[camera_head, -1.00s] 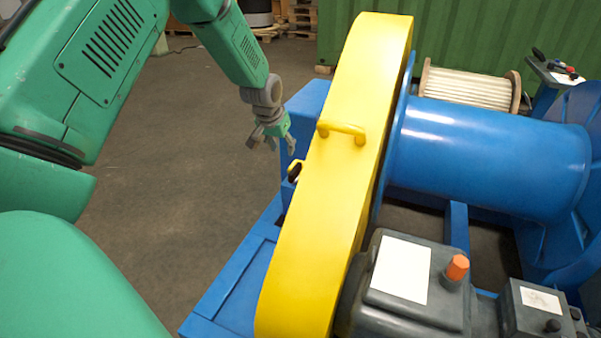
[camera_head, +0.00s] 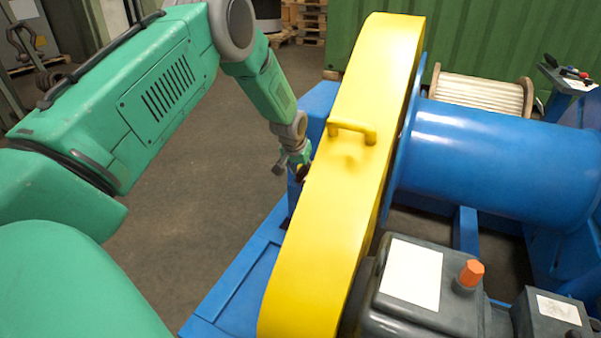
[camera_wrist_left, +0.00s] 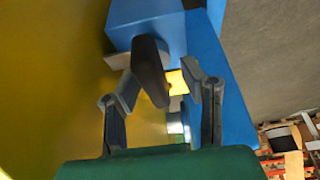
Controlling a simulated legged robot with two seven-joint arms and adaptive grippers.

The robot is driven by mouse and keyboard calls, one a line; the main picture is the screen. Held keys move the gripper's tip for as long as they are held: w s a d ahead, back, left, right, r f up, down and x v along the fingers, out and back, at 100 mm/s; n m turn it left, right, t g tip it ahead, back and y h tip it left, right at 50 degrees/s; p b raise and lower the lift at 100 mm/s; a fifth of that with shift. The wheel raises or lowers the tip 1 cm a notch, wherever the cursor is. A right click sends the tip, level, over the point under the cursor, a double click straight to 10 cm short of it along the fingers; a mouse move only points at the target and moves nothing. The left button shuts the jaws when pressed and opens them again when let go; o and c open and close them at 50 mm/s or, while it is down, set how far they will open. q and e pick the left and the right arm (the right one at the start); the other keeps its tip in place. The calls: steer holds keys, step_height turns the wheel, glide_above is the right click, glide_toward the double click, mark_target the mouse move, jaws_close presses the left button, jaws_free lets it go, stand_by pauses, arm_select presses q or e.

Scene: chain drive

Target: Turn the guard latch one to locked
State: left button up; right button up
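The yellow chain guard (camera_head: 335,210) stands upright across the middle of the head view. The guard latch has a dark handle (camera_wrist_left: 151,70), seen in the left wrist view with a bright yellow part (camera_wrist_left: 177,82) beside it. In the head view the gripper mostly hides the latch. My left gripper (camera_head: 295,166) is at the guard's left side, by the latch. In the left wrist view its two fingers (camera_wrist_left: 160,72) stand apart, with the dark handle between them. I cannot tell whether either finger touches it. My right gripper is not in view.
A blue frame (camera_head: 240,285) runs below the guard, and a blue drum (camera_head: 490,160) lies to its right. A grey motor housing (camera_head: 400,320) with an orange knob (camera_head: 471,273) stands at the front right. Open floor (camera_head: 195,215) lies left of the frame.

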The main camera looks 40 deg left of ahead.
mark_target(302, 167)
arm_select(q)
steer(key=shift+d+r, duration=0.25)
steer(key=shift+d, duration=0.25)
steer(key=c, duration=0.3)
steer(key=shift+d, duration=0.25)
jaws_close()
steer(key=shift+s+a, duration=0.1)
steer(key=shift+a, duration=0.3)
steer(key=shift+a+n+p, duration=0.15)
steer(key=shift+n+p, duration=0.25)
steer(key=shift+p, duration=0.1)
steer(key=shift+f+y, duration=0.1)
steer(key=shift+y, duration=0.2)
steer(key=shift+d+n, duration=0.25)
steer(key=shift+n, duration=0.05)
steer(key=shift+o, duration=0.4)
jaws_free()
steer(key=shift+o, duration=1.1)
steer(key=shift+a+f, duration=0.2)
steer(key=shift+a, duration=0.1)
steer(key=shift+r, duration=0.55)
steer(key=r, duration=0.7)
steer(key=shift+w+r, duration=0.15)
steer(key=shift+w, duration=0.05)
steer(key=shift+r, duration=0.65)
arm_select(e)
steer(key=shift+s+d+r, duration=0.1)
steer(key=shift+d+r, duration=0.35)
